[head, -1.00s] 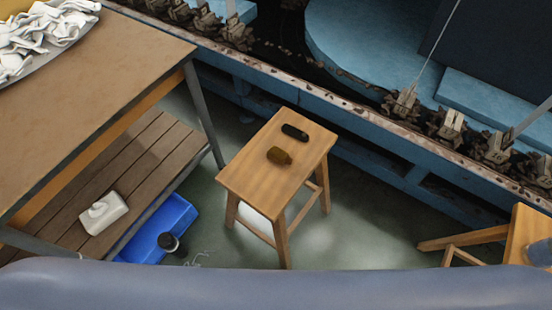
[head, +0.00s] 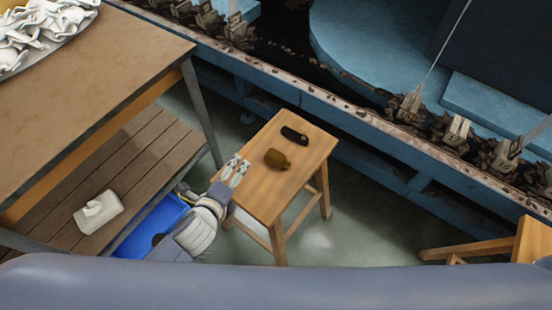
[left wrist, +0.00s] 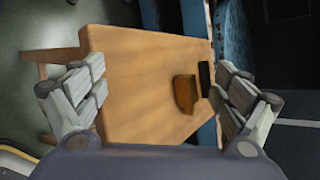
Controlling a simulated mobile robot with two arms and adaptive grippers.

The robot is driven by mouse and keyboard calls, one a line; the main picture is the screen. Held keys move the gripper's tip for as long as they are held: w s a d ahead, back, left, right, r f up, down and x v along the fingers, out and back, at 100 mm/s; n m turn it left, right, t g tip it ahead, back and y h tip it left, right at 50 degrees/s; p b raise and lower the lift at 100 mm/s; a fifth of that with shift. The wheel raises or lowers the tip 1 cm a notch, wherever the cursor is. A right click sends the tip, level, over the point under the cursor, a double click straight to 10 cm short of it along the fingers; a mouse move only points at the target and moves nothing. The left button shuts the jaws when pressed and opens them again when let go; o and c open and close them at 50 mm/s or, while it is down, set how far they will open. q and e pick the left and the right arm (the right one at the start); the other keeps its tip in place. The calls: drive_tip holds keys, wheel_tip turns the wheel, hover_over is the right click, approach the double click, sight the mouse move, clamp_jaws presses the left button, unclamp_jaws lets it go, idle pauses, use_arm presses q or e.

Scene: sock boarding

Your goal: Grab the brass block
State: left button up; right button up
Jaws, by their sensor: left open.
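The brass block (head: 277,159) is a small brown-gold piece lying on top of the wooden stool (head: 262,196). In the left wrist view the brass block (left wrist: 185,94) sits between the spread fingers, beyond their tips and closer to the right finger. My left gripper (head: 236,170) is open and empty over the stool's left edge, left of the block and apart from it. It also shows in the left wrist view (left wrist: 160,88). My right gripper is not in view.
A black oblong object (head: 294,136) lies on the stool just behind the block. A workbench (head: 100,75) with a lower shelf stands at left, with a blue bin (head: 150,228) beside it. Blue machinery (head: 330,115) runs behind the stool.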

sight(278, 158)
use_arm(q)
drive_tip(key=d+m+h, duration=0.1)
drive_tip(key=m, duration=0.3)
drive_tip(key=d+m+h, duration=0.1)
drive_tip(key=d+m, duration=0.1)
drive_tip(key=m, duration=0.3)
drive_tip(key=d+m+t+h, duration=0.1)
drive_tip(key=d+m+h, duration=0.1)
drive_tip(key=m, duration=0.2)
drive_tip(key=shift+w+d+m, duration=0.15)
drive_tip(key=shift+w+m, duration=0.05)
drive_tip(key=shift+m, duration=0.1)
drive_tip(key=m, duration=0.2)
drive_tip(key=d+m+h, duration=0.1)
drive_tip(key=shift+s+f, duration=0.25)
drive_tip(key=shift+s, duration=0.05)
drive_tip(key=shift+w+d+f, duration=0.15)
drive_tip(key=shift+w+d, duration=0.05)
drive_tip(key=x, duration=0.4)
drive_tip(key=shift+w+d+f, duration=0.15)
drive_tip(key=shift+d, duration=0.05)
drive_tip(key=shift+g, duration=0.3)
drive_tip(key=shift+d+r+x, duration=0.1)
drive_tip(key=shift+r+x, duration=0.05)
drive_tip(key=shift+x, duration=0.8)
drive_tip(key=shift+d+r+x, duration=0.1)
drive_tip(key=shift+x, duration=0.8)
drive_tip(key=shift+d+r+x, duration=0.1)
drive_tip(key=shift+r+x, duration=0.05)
drive_tip(key=shift+x, duration=0.8)
